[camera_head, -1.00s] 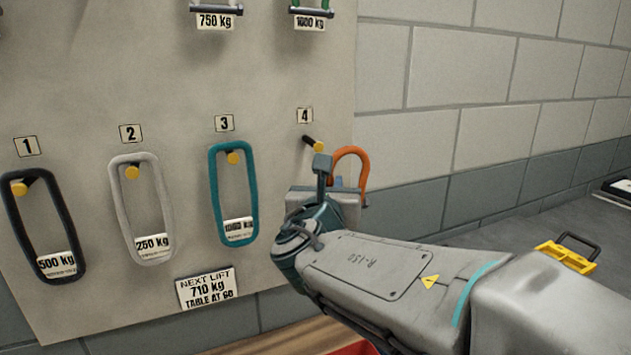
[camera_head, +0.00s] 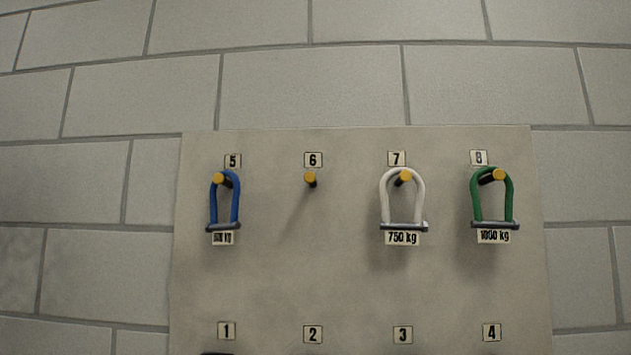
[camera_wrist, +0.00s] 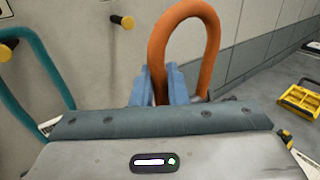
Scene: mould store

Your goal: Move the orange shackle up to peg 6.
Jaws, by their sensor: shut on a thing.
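The orange shackle (camera_wrist: 208,22) stands upright in the wrist view, its bow pointing up. Neither my gripper nor the orange shackle shows in the head view.
Beside peg 6 hang a blue shackle (camera_head: 236,202) on peg 5 and a white shackle (camera_head: 420,200) on peg 7. A green shackle (camera_head: 509,200) hangs on peg 8.

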